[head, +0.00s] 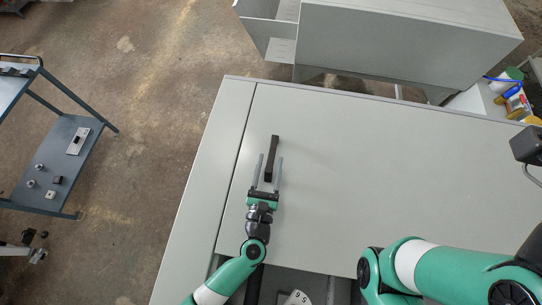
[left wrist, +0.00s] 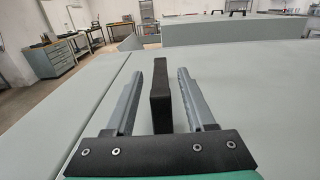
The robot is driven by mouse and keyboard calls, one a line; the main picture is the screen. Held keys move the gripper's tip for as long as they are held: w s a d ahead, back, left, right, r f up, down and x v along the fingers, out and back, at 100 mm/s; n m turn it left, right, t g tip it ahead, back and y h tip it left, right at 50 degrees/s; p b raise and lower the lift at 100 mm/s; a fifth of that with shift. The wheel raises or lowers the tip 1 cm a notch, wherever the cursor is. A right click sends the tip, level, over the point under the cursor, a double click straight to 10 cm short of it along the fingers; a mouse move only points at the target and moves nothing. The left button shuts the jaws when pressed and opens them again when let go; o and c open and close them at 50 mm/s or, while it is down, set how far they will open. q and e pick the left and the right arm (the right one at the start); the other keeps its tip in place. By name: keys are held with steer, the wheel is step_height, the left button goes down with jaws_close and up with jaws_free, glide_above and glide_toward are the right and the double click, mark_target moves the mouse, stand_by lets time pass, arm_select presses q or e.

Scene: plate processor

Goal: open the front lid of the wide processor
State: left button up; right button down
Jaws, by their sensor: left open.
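The wide processor is a large grey box below me, and its flat lid panel (head: 380,160) fills the middle of the head view. A black bar handle (head: 274,150) stands on the panel near its left edge. My left gripper (head: 268,162) is open, with one finger on each side of the handle's near part. In the left wrist view the handle (left wrist: 160,95) stands between the two fingers, with a visible gap on both sides.
A grey cabinet (head: 400,40) stands beyond the processor's far edge. A blue-grey cart (head: 58,160) with small parts stands on the floor at the left. Bottles (head: 515,92) stand on a white surface at the far right. Most of the panel right of the handle is clear.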

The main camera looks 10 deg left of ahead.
arm_select(q)
steer(key=shift+w, duration=1.1)
jaws_close()
stand_by(0.6)
